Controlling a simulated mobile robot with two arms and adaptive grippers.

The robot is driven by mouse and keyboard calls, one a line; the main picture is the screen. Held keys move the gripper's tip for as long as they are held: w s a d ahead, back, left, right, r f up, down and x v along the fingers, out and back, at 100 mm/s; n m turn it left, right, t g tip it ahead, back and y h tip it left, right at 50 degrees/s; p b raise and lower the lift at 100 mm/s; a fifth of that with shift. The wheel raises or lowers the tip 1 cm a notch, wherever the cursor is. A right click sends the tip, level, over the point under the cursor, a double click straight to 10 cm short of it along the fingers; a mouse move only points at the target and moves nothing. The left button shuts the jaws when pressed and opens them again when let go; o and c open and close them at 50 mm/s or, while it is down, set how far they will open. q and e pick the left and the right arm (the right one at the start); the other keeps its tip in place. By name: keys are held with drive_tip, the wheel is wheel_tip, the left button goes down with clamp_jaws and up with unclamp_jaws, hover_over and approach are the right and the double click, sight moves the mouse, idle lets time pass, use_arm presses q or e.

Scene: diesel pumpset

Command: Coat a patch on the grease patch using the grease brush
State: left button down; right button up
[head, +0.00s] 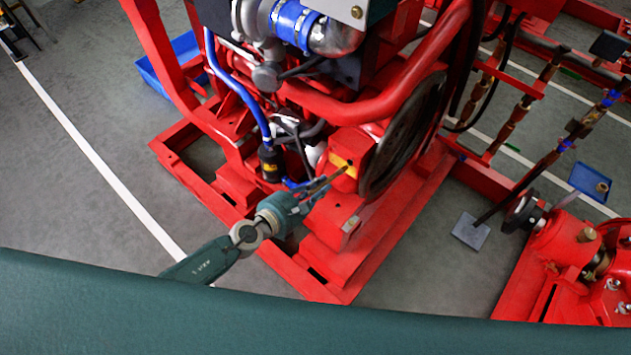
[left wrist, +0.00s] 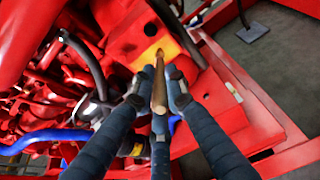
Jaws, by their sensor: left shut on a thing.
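In the left wrist view, the brush (left wrist: 159,90) sticks out between the fingertips (left wrist: 157,101). Its dark tip overlaps the yellow patch in both views; I cannot tell whether it touches. My right gripper is out of view.
The red pumpset frame (head: 372,248) surrounds the block, with a large dark wheel (head: 403,135) just right of the patch. A blue hose (head: 236,88) and red pipes are close by. Open grey floor (head: 95,190) lies left.

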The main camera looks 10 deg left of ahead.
use_arm(q)
drive_tip(key=shift+w+a, duration=0.15)
drive_tip(key=shift+w+a+b, duration=0.45)
drive_tip(key=shift+w+a, duration=0.05)
drive_tip(key=shift+a, duration=0.25)
drive_tip(key=shift+w+a+b, duration=0.45)
drive_tip(key=shift+a, duration=0.3)
drive_tip(key=w+a, duration=0.1)
drive_tip(key=w+a+b, duration=0.1)
drive_tip(key=shift+a+b, duration=0.3)
drive_tip(key=shift+a, duration=0.1)
drive_tip(key=shift+s, duration=0.1)
